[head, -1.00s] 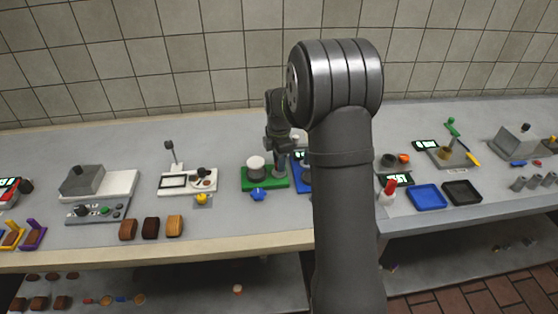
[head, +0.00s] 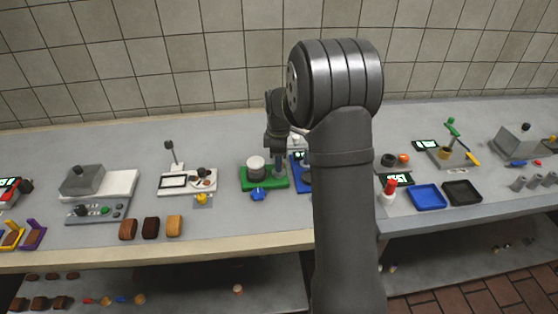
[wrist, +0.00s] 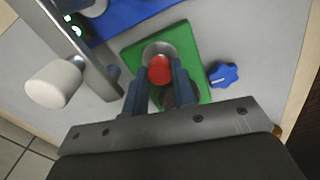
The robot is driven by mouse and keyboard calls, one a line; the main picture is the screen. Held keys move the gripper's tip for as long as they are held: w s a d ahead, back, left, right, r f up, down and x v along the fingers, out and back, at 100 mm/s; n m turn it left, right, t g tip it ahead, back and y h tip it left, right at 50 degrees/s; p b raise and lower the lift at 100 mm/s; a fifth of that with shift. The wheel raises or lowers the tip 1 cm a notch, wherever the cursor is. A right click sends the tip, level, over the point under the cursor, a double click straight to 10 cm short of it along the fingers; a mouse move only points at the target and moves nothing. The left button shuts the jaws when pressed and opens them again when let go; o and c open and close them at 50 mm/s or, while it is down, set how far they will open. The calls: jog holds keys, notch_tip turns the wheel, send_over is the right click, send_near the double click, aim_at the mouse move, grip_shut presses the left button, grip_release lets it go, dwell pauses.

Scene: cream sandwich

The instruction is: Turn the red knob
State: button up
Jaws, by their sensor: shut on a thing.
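The red knob (wrist: 160,68) sits at a round metal fitting (wrist: 157,50) on a green base (wrist: 130,58) in the wrist view. My gripper (wrist: 158,72) has its two blue-grey fingers on either side of the knob and is shut on it. In the head view my gripper (head: 278,172) is down at the right part of the green base (head: 248,184), and the red knob is hidden there. A dark round part (wrist: 178,97) of the same base shows partly between the fingers.
A blue star-shaped knob (wrist: 223,74) lies just beside the green base. A blue base (wrist: 128,12) with a metal bar and a white rounded handle (wrist: 55,84) stands close on the other side. In the head view, a white-topped cylinder (head: 256,162) stands on the green base.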

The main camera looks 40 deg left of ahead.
jog(key=shift+m, duration=0.5)
jog(key=o, duration=1)
